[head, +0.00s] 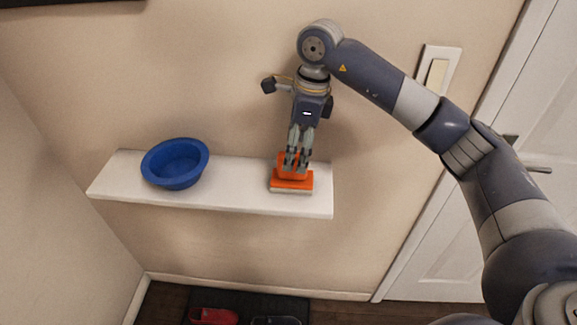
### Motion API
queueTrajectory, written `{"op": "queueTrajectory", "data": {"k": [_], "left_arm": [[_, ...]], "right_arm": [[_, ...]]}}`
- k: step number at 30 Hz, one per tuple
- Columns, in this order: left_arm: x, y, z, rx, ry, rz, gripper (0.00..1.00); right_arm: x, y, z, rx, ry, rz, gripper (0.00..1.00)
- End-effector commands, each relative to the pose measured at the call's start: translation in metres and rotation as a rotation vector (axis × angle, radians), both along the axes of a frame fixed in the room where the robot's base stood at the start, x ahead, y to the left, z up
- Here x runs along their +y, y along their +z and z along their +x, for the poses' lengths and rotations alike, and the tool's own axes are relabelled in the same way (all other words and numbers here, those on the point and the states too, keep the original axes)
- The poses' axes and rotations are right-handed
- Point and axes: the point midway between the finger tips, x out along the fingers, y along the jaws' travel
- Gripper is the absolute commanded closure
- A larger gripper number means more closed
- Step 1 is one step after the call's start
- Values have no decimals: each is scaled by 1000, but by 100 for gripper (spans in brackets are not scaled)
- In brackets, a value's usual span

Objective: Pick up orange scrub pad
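The orange scrub pad (292,184) rests on the white wall shelf (235,190), near its right end. It has an orange body with a raised handle part and a pale underside. My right gripper (296,166) points down over the pad, with its fingers close together at the raised part. The fingers cover some of that part, and I cannot tell whether they are closed on it. The pad appears to lie flat on the shelf. My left gripper is not in view.
A blue bowl (175,164) stands on the shelf's left part, with bare shelf between it and the pad. A light switch (437,74) and a white door (480,210) are to the right. A dark mat with red shoes (213,316) lies on the floor below.

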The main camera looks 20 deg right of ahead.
Motion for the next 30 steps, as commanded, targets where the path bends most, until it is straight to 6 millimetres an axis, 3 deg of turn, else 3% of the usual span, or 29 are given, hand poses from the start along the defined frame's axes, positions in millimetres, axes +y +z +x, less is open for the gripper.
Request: {"op": "queueTrajectory", "data": {"k": [4,9,13,21,28,29,30], "left_arm": [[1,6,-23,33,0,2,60],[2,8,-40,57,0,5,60],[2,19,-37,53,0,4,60],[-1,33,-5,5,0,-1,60],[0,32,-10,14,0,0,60],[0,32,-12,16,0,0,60],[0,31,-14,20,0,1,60]], "right_arm": [[3,-21,1,2,0,0,25],[6,-34,2,1,0,0,25],[10,-47,3,5,1,0,25],[16,-81,6,1,-1,0,25],[16,-84,7,-1,0,0,25],[16,-84,7,-1,0,0,27],[16,-84,7,-1,0,0,36]]}}
